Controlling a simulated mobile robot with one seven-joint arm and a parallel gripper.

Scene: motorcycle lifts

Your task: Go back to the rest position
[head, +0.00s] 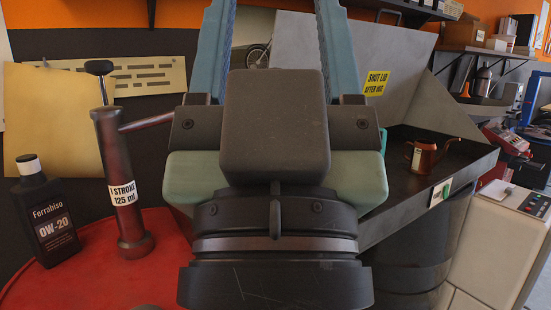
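My gripper (277,12) fills the middle of the head view, seen from behind and close to the camera. Its two long blue fingers stand apart and point up and away, with their tips cut off at the top edge. The gap between them shows only background, so the gripper looks open and empty. Its dark body and round wrist hide much of what lies behind.
At left, a red drum top (100,285) holds an oil bottle (48,215) and a hand pump (122,185). At right is a dark basin (410,205) with a raised grey lid (400,80) and a copper can (424,157). A beige cabinet (495,240) stands beyond.

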